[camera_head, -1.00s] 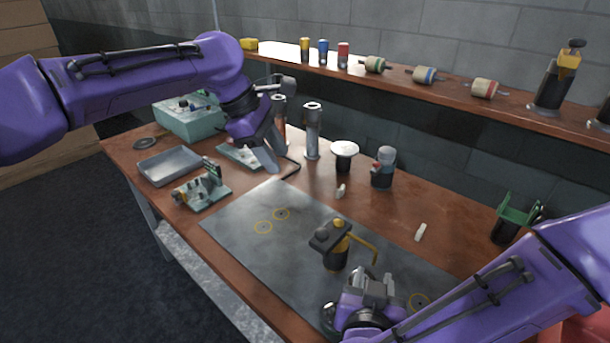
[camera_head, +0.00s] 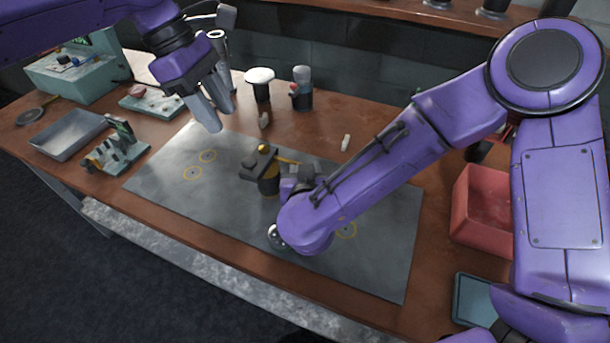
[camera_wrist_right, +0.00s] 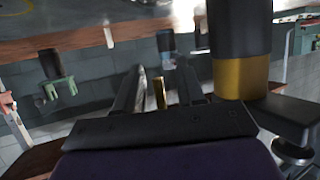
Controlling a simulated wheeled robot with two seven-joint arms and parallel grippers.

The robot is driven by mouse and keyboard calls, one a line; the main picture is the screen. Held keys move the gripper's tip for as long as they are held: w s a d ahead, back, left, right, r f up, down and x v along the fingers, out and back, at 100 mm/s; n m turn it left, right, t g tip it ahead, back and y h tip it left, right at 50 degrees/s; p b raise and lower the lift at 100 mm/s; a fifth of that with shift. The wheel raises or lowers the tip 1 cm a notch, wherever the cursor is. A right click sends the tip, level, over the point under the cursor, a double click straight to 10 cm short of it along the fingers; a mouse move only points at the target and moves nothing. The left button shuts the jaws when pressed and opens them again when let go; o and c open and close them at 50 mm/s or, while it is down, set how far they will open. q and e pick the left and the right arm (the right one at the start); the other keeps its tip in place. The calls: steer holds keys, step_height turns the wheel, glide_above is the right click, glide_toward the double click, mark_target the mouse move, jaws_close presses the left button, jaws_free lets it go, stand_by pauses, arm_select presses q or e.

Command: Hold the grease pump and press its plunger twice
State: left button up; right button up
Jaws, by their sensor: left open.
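The grease pump (camera_head: 268,186) stands upright on the grey mat (camera_head: 375,265), with a dark body, a dark top with a yellow knob, and a yellow spout pointing right. My right gripper (camera_head: 294,184) is at the pump's right side, largely hidden behind my forearm. In the right wrist view a dark cylinder with a gold band (camera_wrist_right: 240,78), apparently the pump, shows large and upside down close to the gripper (camera_wrist_right: 160,88); whether the jaws clasp it is unclear. My left gripper (camera_head: 221,118) is open and empty, pointing down above the mat's far left part, apart from the pump.
A white-topped dark container (camera_head: 260,80) and a grey-topped jar (camera_head: 301,90) stand behind the mat. A metal tray (camera_head: 68,136) and small fixture (camera_head: 116,150) are left. A red bin (camera_head: 482,215) is right. The mat's front is clear.

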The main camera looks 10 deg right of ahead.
jaws_close()
arm_select(q)
steer(key=c, duration=0.3)
steer(key=shift+s+d+m, duration=0.15)
steer(key=shift+d+m, duration=0.05)
steer(key=shift+m, duration=0.3)
jaws_close()
arm_select(e)
steer(key=shift+d, duration=0.15)
arm_select(q)
steer(key=m+t+y, duration=0.2)
steer(key=m+y, duration=0.1)
steer(key=m, duration=0.4)
glide_above(249, 160)
step_height(249, 160, down, 6)
steer(key=shift+a+r, duration=0.1)
steer(key=shift+r, duration=0.15)
arm_select(e)
steer(key=shift+w+a, duration=0.1)
steer(key=shift+a, duration=0.1)
arm_select(q)
steer(key=shift+f, duration=0.55)
arm_select(e)
steer(key=shift+d, duration=0.1)
